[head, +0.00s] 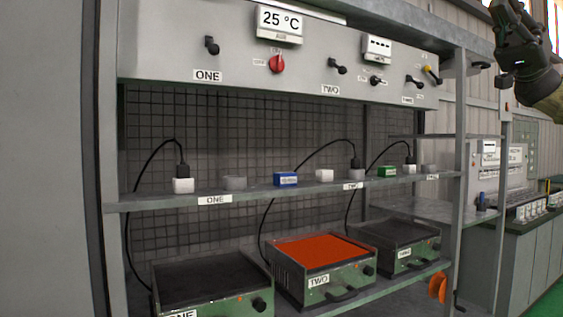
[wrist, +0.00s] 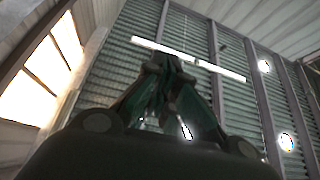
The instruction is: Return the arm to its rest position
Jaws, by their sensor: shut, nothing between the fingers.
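Part of my arm is cut off by the right edge there. It touches nothing that I can see.
A metal rack (head: 280,189) stands in front. Its lower shelf bears a dark heating plate ONE (head: 205,284), an orange-glowing plate TWO (head: 318,250) and a dark third plate (head: 400,236). A control panel (head: 230,50) reads 25 °C. A bench (head: 500,262) stands at right.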

